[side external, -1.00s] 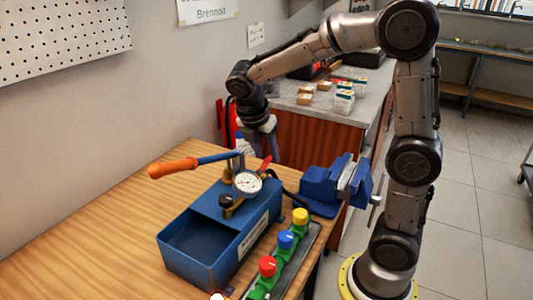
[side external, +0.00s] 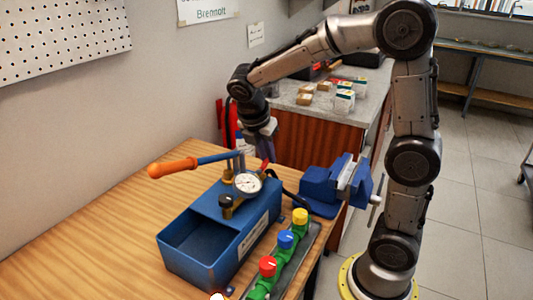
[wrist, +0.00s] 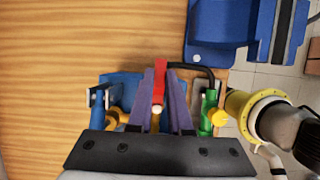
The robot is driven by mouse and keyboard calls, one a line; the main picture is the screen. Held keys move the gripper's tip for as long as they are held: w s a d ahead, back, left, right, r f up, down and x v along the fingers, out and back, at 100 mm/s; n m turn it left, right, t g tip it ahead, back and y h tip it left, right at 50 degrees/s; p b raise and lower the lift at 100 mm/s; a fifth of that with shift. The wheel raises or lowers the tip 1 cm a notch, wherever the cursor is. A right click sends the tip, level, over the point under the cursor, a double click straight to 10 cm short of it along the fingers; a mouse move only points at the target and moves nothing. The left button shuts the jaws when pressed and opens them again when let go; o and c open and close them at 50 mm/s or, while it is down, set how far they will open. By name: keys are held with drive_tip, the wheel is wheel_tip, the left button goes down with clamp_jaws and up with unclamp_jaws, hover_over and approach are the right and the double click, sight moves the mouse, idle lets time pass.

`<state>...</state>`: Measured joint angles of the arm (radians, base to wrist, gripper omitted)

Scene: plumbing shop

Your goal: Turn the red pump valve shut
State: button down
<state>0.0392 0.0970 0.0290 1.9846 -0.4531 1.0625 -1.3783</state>
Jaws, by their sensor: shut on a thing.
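The blue test pump (side external: 225,222) stands on the wooden bench, with a round gauge (side external: 247,183) and an orange-handled lever (side external: 173,168) on it. Its red valve handle (side external: 265,166) is at the back of the pump, beside the gauge. My gripper (side external: 264,152) reaches down onto this handle from above. In the wrist view the red handle (wrist: 159,84) lies between the two purple fingers of my gripper (wrist: 161,92), which are shut on it. The handle runs nearly lengthwise in that view. The valve body is largely hidden in the side view.
A green manifold with red (side external: 268,266), blue (side external: 286,239) and yellow (side external: 300,216) knobs lies in front of the pump. A blue vise (side external: 322,190) stands at the right bench edge. A black hose (wrist: 195,67) runs close to the handle. The left bench is clear.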

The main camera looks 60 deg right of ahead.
drive_tip(key=m+g, duration=0.1)
drive_tip(key=m, duration=0.1)
drive_tip(key=s+m, duration=0.1)
drive_tip(key=m, duration=0.1)
drive_tip(key=shift+s+a+m+g, duration=0.2)
drive_tip(key=shift+m+g, duration=0.1)
drive_tip(key=shift+g, duration=0.1)
drive_tip(key=m, duration=0.1)
drive_tip(key=m+g+y, duration=0.1)
drive_tip(key=m, duration=0.1)
drive_tip(key=s+m, duration=0.1)
drive_tip(key=shift+s+a+m, duration=0.1)
drive_tip(key=shift+a+m, duration=0.2)
drive_tip(key=shift+a, duration=0.05)
drive_tip(key=m+y, duration=0.1)
drive_tip(key=m, duration=0.1)
drive_tip(key=a+m+g, duration=0.1)
drive_tip(key=m, duration=0.1)
drive_tip(key=shift+s+a+y, duration=0.15)
drive_tip(key=shift+s+y, duration=0.25)
drive_tip(key=shift+s+a+r+m+g+y, duration=0.1)
drive_tip(key=shift+a+m+y, duration=0.15)
drive_tip(key=shift+m, duration=0.55)
drive_tip(key=shift+a+f+m+g+y, duration=0.1)
drive_tip(key=shift+a+m+y, duration=0.15)
drive_tip(key=shift+m, duration=0.55)
drive_tip(key=shift+s+a+r+m+g+y, duration=0.1)
drive_tip(key=shift+a+m+y, duration=0.15)
drive_tip(key=shift+m, duration=0.55)
